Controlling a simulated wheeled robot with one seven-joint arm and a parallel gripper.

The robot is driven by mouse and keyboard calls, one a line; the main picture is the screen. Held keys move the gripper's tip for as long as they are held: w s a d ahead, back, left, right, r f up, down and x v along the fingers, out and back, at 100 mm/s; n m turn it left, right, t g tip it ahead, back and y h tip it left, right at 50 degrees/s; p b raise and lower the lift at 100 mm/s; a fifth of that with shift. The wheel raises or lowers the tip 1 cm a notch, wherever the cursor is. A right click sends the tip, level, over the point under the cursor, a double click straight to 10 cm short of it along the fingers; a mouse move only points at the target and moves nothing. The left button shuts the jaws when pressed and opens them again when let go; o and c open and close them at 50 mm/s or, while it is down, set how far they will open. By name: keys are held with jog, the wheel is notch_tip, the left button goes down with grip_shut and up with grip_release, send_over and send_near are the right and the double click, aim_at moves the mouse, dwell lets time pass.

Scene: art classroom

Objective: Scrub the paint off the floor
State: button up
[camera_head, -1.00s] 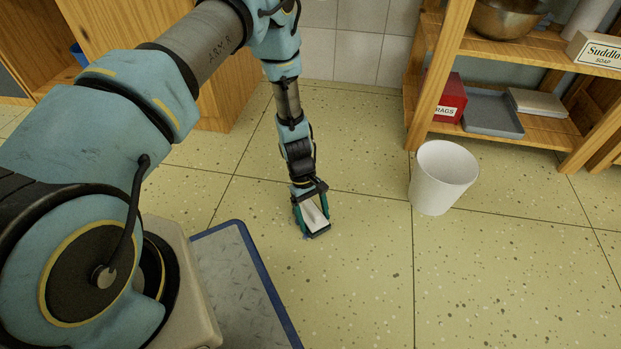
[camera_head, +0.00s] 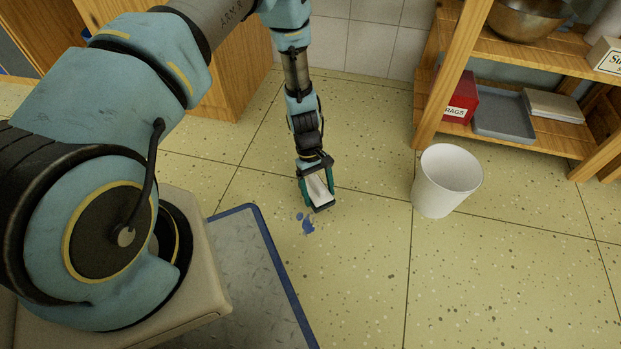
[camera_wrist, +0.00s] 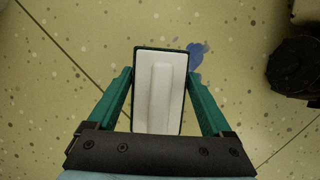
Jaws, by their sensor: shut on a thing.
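My gripper (camera_head: 318,191) is shut on a white scrubber (camera_head: 319,188) with a dark edge, held low over the floor; whether it touches the floor is unclear. In the wrist view the scrubber (camera_wrist: 160,95) lies between the two green fingers, with a raised ridge along its middle. A blue paint splotch (camera_head: 307,226) with small spots lies on the speckled floor, just in front of and left of the scrubber. In the wrist view the paint (camera_wrist: 197,62) shows to the right of the scrubber, partly hidden behind it.
A white bin (camera_head: 446,181) stands on the floor to the right of my gripper. A wooden shelf (camera_head: 560,138) behind it holds a red rags box (camera_head: 460,98), a grey tray (camera_head: 502,115) and a metal bowl (camera_head: 528,18). The floor in front is clear.

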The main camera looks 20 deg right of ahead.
aim_at(319, 186)
jog(key=shift+r+p, duration=1.1)
jog(key=shift+r, duration=0.55)
